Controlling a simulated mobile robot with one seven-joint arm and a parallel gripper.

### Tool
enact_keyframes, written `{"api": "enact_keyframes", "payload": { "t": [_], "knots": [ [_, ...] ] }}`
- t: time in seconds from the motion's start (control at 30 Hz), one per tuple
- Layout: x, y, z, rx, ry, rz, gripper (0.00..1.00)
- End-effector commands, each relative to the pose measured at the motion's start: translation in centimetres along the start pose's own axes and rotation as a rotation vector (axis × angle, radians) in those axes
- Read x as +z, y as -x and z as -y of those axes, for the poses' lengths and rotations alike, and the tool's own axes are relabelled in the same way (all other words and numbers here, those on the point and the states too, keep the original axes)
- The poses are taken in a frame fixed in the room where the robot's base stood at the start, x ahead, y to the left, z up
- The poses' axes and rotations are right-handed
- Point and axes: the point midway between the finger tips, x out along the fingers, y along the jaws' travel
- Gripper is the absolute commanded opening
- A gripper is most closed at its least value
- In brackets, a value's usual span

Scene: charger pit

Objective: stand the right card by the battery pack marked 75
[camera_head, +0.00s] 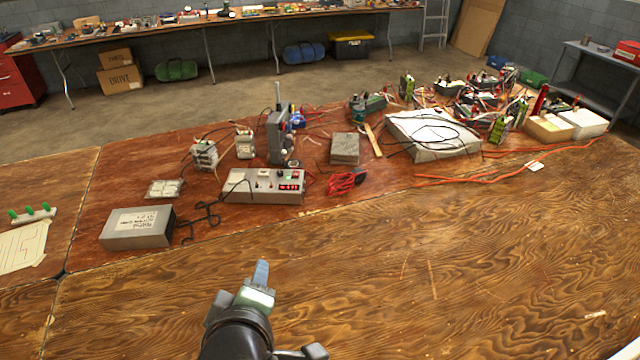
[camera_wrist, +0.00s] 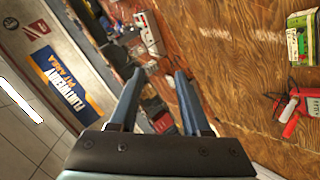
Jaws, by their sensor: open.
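My gripper (camera_head: 261,272) is above the near table, at the bottom middle of the head view. In the wrist view its two blue-grey fingers (camera_wrist: 158,75) are spread with nothing between them. Green battery-like blocks stand at the back right, including one (camera_head: 406,88) and another (camera_head: 499,130). No number 75 is readable on any of them. A green block (camera_wrist: 301,40) also lies at the right of the wrist view. A small white card-like piece (camera_head: 535,166) lies by orange cables at right. I cannot tell its print or which thing is the right card.
A grey charger box (camera_head: 262,187), a labelled grey box (camera_head: 137,228) and red leads (camera_head: 346,182) lie on the left half. A large pale box (camera_head: 432,135) stands at centre right. Orange cables (camera_head: 480,178) cross the right. The front right tabletop (camera_head: 430,270) is mostly clear.

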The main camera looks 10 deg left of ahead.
Motion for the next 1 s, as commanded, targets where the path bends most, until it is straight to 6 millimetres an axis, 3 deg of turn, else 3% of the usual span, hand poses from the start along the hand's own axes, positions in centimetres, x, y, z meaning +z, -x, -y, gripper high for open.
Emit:
{"api": "enact_keyframes", "payload": {
  "t": [0.03,0.1,0.17,0.2,0.3,0.4,0.5,0.63,0.73,1.0],
  "knots": [
    [-0.8,1.2,-5.6,0.146,-0.114,-0.054,0.47],
    [-1.8,3.8,-12.3,0.323,-0.268,-0.148,0.47],
    [-2.5,6.8,-17.6,0.467,-0.391,-0.25,0.47],
    [-2.8,9.2,-20.9,0.559,-0.465,-0.326,0.47],
    [-3.4,16.1,-27.7,0.759,-0.624,-0.54,0.47],
    [-3.8,22.9,-32.0,0.902,-0.73,-0.755,0.47],
    [-3.9,28.3,-34.2,0.989,-0.787,-0.928,0.47],
    [-3.9,32.0,-35.2,1.036,-0.818,-1.056,0.47],
    [-3.9,32.8,-35.3,1.043,-0.824,-1.085,0.47],
    [-4.0,32.6,-35.3,1.041,-0.824,-1.082,0.47]
  ]
}}
